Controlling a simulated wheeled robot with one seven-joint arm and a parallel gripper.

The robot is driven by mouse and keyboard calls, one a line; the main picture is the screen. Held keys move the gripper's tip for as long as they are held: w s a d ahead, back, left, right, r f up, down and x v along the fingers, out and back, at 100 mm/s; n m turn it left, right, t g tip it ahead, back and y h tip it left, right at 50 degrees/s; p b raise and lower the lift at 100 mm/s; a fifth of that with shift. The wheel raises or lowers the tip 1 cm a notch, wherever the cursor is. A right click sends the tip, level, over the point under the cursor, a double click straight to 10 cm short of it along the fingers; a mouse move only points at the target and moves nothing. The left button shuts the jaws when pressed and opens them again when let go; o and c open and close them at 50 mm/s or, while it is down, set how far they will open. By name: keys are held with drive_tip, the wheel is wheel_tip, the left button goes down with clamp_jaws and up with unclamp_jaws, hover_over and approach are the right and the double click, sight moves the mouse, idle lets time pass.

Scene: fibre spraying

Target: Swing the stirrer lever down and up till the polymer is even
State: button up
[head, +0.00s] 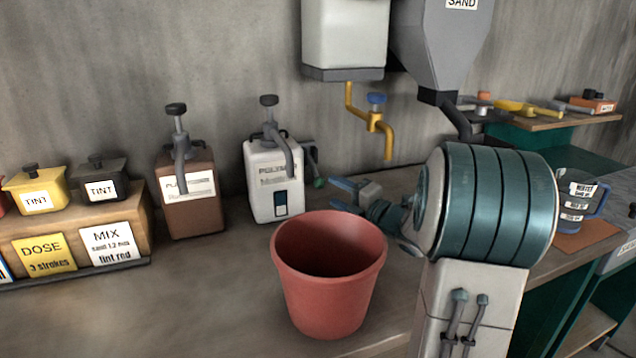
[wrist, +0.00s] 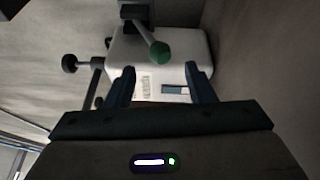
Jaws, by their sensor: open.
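The white polymer jug (head: 262,180) stands on the bench against the wall, with a pump on top and a small window (head: 281,203) showing dark and pale parts. The stirrer lever sticks out from its right side and ends in a green knob (head: 319,183). My gripper (head: 338,194) is open and empty, just right of the jug, with its blue fingers pointing towards it. In the wrist view the green knob (wrist: 160,53) appears between and beyond the fingertips (wrist: 160,74); I cannot tell the exact gap. The jug (wrist: 150,45) lies beyond the fingers.
A red bucket (head: 328,275) stands in front of my gripper. A brown pump jug (head: 190,195) is left of the polymer jug. A yellow tap (head: 376,122) hangs above. A measuring jug (head: 580,195) stands at the right. The front left bench is clear.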

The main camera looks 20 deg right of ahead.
sight(323, 185)
drive_tip(key=x, duration=0.7)
drive_tip(key=shift+w, duration=0.15)
